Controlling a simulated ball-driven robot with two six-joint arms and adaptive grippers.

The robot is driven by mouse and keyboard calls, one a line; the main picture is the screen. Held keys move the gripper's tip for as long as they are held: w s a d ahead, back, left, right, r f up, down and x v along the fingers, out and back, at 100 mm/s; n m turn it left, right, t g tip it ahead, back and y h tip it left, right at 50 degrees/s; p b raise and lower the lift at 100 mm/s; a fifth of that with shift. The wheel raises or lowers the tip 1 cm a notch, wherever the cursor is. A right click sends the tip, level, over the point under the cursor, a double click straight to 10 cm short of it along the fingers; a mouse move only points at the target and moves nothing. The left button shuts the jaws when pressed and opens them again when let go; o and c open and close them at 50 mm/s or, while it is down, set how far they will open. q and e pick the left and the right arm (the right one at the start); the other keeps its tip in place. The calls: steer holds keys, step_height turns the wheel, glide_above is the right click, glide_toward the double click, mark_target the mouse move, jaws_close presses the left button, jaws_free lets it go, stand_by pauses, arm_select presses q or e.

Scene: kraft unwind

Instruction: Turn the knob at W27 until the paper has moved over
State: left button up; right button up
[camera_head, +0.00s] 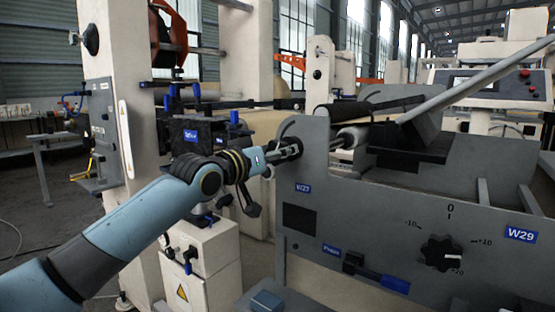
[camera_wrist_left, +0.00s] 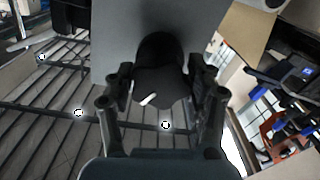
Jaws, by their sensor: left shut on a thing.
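The W27 label (camera_head: 303,188) is on the grey side panel (camera_head: 375,215) of the machine. My left gripper (camera_head: 289,150) is at the panel's upper left edge, just above this label. In the left wrist view its two fingers (camera_wrist_left: 160,85) are on either side of a round black knob (camera_wrist_left: 158,55) and shut on it. A white mark (camera_wrist_left: 148,100) on the knob points down and left. In the head view the gripper hides the knob. A pale roller (camera_head: 350,137) shows behind the panel; I cannot tell the paper's position. My right gripper is not in view.
A black W29 dial (camera_head: 441,253) with a scale around 0 is on the panel's lower right. A cream post (camera_head: 110,100) and a cabinet (camera_head: 205,262) stand near my left arm.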

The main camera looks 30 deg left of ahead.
arm_select(q)
steer(key=m+b, duration=0.2)
steer(key=m, duration=0.3)
steer(key=shift+f, duration=0.2)
steer(key=shift+r+m, duration=0.1)
steer(key=shift+m, duration=0.5)
steer(key=m+b, duration=0.1)
steer(key=m, duration=0.1)
steer(key=shift+m+b, duration=0.3)
steer(key=shift+b, duration=0.1)
steer(key=m+b, duration=0.1)
steer(key=m, duration=0.2)
steer(key=o, duration=1.2)
steer(key=shift+s+r, duration=0.1)
